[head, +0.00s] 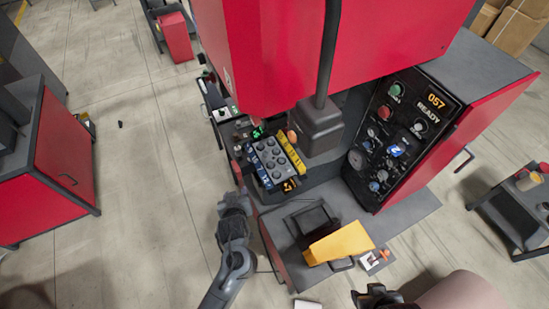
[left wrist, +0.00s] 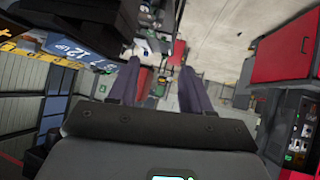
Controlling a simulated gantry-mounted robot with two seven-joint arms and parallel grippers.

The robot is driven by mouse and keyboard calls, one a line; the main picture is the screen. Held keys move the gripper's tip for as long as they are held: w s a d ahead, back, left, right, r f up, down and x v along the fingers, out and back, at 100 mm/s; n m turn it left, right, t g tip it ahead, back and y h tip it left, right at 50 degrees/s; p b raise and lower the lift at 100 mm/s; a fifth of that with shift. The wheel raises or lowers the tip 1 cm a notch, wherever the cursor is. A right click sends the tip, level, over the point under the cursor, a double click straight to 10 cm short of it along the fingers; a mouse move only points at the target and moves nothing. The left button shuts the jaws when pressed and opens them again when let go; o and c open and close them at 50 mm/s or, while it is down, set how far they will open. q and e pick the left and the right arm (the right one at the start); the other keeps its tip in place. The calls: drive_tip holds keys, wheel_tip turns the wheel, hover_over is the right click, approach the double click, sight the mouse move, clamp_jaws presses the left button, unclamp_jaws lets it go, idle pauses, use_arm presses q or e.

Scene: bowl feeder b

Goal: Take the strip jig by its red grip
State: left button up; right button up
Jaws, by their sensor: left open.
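My left gripper (head: 236,200) is below and left of the machine's front in the head view. Its two fingers stand apart in the left wrist view (left wrist: 160,78), with nothing between them. I cannot single out the strip jig for sure. A grey block with several round knobs (head: 275,163) sits on the machine's left side, between blue and yellow numbered strips, with an orange-red knob (head: 292,136) at its far end. The left gripper is apart from it. A small white plate with a red-orange piece (head: 377,260) lies at the lower right. A dark part of my right gripper (head: 382,296) shows at the bottom edge; its fingers are unclear.
The red machine (head: 340,40) fills the top centre, with a black control panel (head: 398,135) reading READY. A yellow chute (head: 340,243) juts out at the front. A red cabinet (head: 68,155) stands left. Open floor (head: 140,190) lies between the cabinet and machine.

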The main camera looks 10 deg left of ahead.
sight(238, 171)
use_arm(q)
drive_tip(key=w+y, duration=0.1)
drive_tip(key=w, duration=0.1)
drive_tip(key=w+r+n+t+y+b, duration=0.1)
drive_tip(key=w, duration=0.1)
drive_tip(key=w+r+t+y, duration=0.1)
drive_tip(key=w+y, duration=0.1)
drive_tip(key=shift+d+r+n, duration=0.1)
drive_tip(key=shift+r+n, duration=0.1)
drive_tip(key=shift+n, duration=0.1)
drive_tip(key=shift+w+r+y+b, duration=0.3)
drive_tip(key=shift+w+r+y, duration=0.15)
drive_tip(key=shift+y, duration=0.05)
drive_tip(key=shift+x, duration=2.35)
drive_tip(key=shift+r, duration=0.1)
clamp_jaws()
drive_tip(key=shift+r, duration=0.1)
